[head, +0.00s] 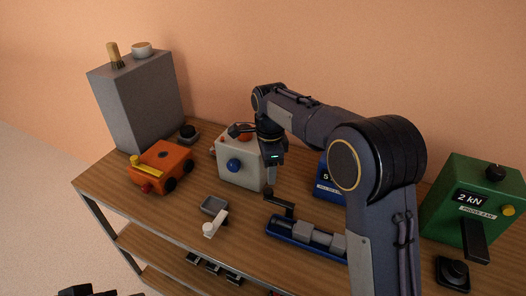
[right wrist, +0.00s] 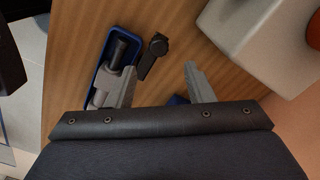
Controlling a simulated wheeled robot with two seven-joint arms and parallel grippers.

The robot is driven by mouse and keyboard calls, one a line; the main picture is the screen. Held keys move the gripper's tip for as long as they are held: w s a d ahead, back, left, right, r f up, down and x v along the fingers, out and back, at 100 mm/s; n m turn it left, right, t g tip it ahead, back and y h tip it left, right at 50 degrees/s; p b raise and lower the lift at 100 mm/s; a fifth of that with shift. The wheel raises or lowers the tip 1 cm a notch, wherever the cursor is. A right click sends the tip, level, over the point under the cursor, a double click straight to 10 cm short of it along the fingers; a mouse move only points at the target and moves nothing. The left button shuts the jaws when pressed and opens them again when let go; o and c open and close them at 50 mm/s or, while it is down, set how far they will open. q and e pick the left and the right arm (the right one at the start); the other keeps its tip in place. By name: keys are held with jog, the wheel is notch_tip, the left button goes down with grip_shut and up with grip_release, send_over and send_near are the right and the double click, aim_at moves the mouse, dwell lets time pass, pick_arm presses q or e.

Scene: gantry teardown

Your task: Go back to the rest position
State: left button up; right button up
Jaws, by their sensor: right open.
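My right arm reaches in from the right in the head view and bends down over the workbench (head: 190,205). My right gripper (head: 270,180) points down in front of the white box with a blue knob (head: 240,165). In the right wrist view my right gripper (right wrist: 160,80) is open, its two fingers apart with nothing between them, above the wooden top. A small dark part at the bottom left edge of the head view looks like my left gripper (head: 88,291); its jaws cannot be made out.
A blue tray with grey cylindrical parts and a black crank (head: 282,228) lies near the right gripper.

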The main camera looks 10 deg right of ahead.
jog(key=s+d+r+n+t+y, duration=0.1)
jog(key=s+d+r+n+y, duration=0.15)
jog(key=s+d, duration=0.35)
jog(key=s+d+r+n+t+y, duration=0.1)
jog(key=s+d+r+n, duration=0.25)
jog(key=s, duration=0.45)
jog(key=s+f+n+t, duration=0.2)
jog(key=s+n, duration=0.3)
jog(key=s, duration=0.4)
jog(key=s+f+n+t, duration=0.1)
jog(key=s+f+n, duration=0.1)
jog(key=s+n, duration=0.3)
jog(key=s, duration=0.3)
jog(key=shift+s+t, duration=0.4)
jog(key=shift+a+f, duration=0.1)
